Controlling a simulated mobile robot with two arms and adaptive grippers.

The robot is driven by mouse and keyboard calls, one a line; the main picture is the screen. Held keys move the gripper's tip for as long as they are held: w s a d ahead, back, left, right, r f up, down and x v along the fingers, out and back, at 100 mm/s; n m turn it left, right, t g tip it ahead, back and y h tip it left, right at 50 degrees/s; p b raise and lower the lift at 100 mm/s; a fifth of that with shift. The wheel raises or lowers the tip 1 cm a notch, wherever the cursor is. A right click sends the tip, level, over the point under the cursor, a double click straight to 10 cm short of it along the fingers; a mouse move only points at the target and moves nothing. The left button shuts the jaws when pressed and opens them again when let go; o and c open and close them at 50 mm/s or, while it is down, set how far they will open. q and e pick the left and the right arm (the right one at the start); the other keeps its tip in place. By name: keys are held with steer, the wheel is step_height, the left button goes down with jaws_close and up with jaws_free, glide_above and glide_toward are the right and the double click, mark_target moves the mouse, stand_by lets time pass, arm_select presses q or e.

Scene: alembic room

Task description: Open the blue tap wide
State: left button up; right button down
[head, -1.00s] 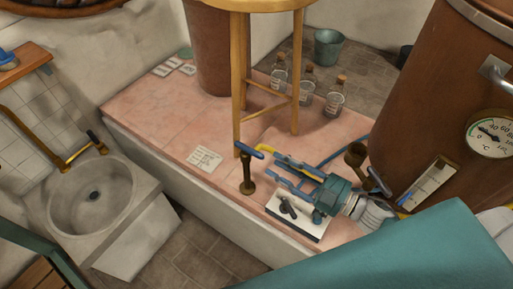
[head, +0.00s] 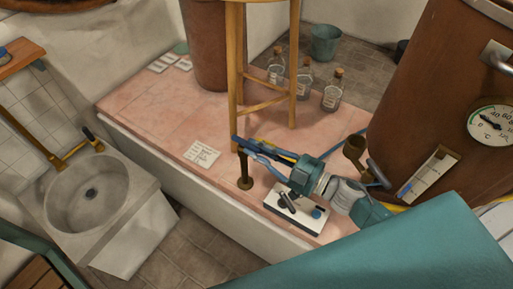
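The tap is a short brass post (head: 245,172) standing on the pink tiled ledge (head: 160,113), with a blue lever at its top. My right gripper (head: 244,146) reaches in from the right, with its blue fingers at the lever. The fingers overlap the lever in the picture, so its exact angle is hard to make out. I cannot tell whether the fingers are closed on it or only beside it. My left gripper is not in view.
A wooden stool (head: 264,107) stands just behind the tap, with several corked bottles to its right. A white switch box (head: 309,218) lies under my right wrist. A copper vessel (head: 414,100) with a gauge stands right. A stone sink (head: 127,205) is left.

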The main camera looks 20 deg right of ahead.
steer(key=shift+s+a+r, duration=0.1)
steer(key=shift+s+a+r+m+t+h+p, duration=0.15)
steer(key=shift+m+t+h+p, duration=0.35)
steer(key=shift+m+h+p, duration=0.25)
steer(key=shift+a+m+t+h+p, duration=0.3)
steer(key=shift+m+t+h, duration=0.3)
steer(key=shift+h, duration=0.35)
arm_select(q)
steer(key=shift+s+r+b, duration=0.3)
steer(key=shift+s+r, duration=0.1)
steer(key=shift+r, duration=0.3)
arm_select(e)
steer(key=shift+s+a+f+m+t+h, duration=0.1)
steer(key=shift+a+m+t+h, duration=0.15)
steer(key=shift+m+h, duration=0.4)
steer(key=shift+s+a+f+m+t+h, duration=0.15)
steer(key=shift+m+h, duration=0.25)
steer(key=shift+h, duration=0.55)
steer(key=shift+w+a+r+m+t+h, duration=0.15)
steer(key=shift+m+t+h, duration=0.15)
steer(key=shift+m+h, duration=0.35)
steer(key=shift+s+h, duration=0.1)
steer(key=shift+h, duration=0.15)
steer(key=c, duration=1.7)
jaws_free()
